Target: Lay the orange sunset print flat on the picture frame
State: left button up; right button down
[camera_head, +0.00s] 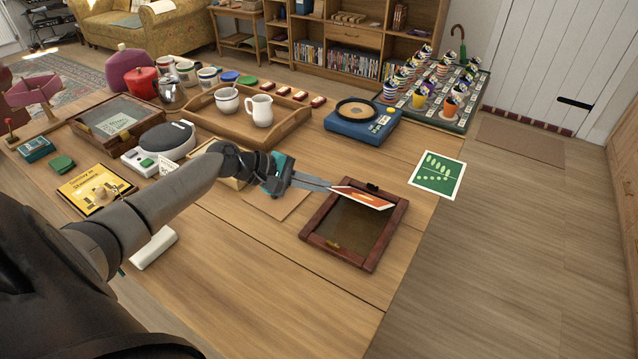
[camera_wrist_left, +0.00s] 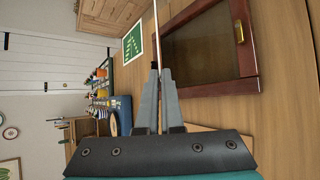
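The orange sunset print (camera_head: 362,198) is a thin card with an orange face and a pale edge. In the head view it hangs tilted over the upper part of the picture frame (camera_head: 318,221). My left gripper (camera_head: 328,187) is shut on the print's left edge. In the left wrist view the print (camera_wrist_left: 156,35) shows edge-on as a thin pale line between the gripper's fingertips (camera_wrist_left: 158,70). The frame has a dark reddish wooden rim (camera_wrist_left: 248,50) and a dark inner panel, and lies flat on the table. My right gripper is not in view.
A green leaf print (camera_head: 437,174) lies right of the frame near the table's edge. Bare table (camera_head: 330,300) lies in front of the frame.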

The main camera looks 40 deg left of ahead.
pick_arm(q)
jog(key=o, duration=0.5)
jog(key=shift+c, duration=0.2)
jog(key=p+v, duration=0.4)
jog(key=v, duration=1.1)
jog(key=shift+s+r, duration=0.1)
jog(key=shift+s, duration=0.05)
